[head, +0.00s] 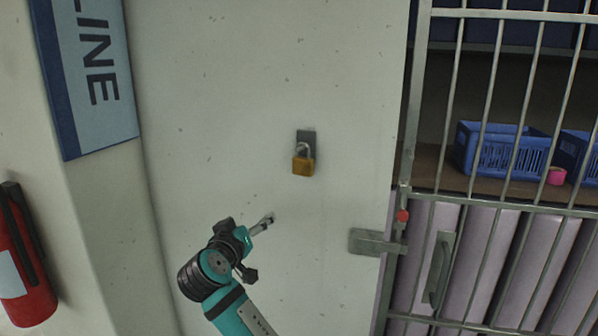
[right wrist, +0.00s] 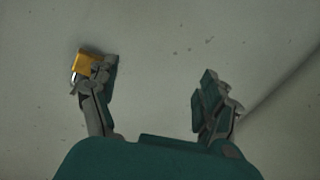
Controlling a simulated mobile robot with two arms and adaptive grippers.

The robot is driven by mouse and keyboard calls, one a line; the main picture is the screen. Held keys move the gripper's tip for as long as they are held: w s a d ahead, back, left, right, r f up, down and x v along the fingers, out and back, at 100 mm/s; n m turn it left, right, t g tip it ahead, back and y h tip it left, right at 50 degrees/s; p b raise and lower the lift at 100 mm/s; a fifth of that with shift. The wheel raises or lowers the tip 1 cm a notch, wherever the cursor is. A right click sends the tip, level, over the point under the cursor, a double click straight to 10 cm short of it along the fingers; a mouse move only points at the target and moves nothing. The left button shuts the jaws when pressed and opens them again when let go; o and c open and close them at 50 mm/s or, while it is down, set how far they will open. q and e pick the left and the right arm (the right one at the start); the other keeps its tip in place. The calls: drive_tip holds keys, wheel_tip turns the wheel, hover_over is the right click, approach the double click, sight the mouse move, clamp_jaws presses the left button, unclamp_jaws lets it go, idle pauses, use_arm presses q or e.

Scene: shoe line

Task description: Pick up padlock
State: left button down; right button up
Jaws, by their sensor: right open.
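A brass-coloured padlock (head: 303,165) with a metal shackle hangs from a small dark bracket (head: 307,138) on the pale wall panel. My right gripper (head: 268,220) is below and to the left of the padlock in the head view, apart from it in that picture. In the right wrist view the gripper (right wrist: 155,88) is open, with nothing between its fingers. The padlock (right wrist: 88,63) shows there behind the tip of the left finger, which hides part of it. My left gripper is not in view.
A barred gate (head: 480,209) with a latch (head: 375,243) and handle (head: 438,268) stands to the right. Behind it is a shelf with blue baskets (head: 503,152) and a pink roll (head: 556,176). A red fire extinguisher (head: 22,270) is at far left. The wall around the padlock is clear.

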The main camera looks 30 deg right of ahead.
drive_tip(key=s+d+r+m+h, duration=0.2)
drive_tip(key=s+r+m, duration=0.25)
drive_tip(key=r, duration=0.55)
drive_tip(key=m+g+h+p, duration=0.1)
drive_tip(key=p, duration=0.3)
approach(302, 159)
drive_tip(key=w+d+r, duration=0.1)
drive_tip(key=w+d, duration=0.2)
drive_tip(key=d, duration=0.1)
drive_tip(key=shift+r, duration=0.1)
drive_tip(key=p+x, duration=0.3)
drive_tip(key=x, duration=0.2)
drive_tip(key=shift+w+d, duration=0.1)
drive_tip(key=shift+d, duration=0.05)
drive_tip(key=shift+c, duration=0.6)
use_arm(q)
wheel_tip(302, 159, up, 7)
use_arm(e)
drive_tip(key=c, duration=1.5)
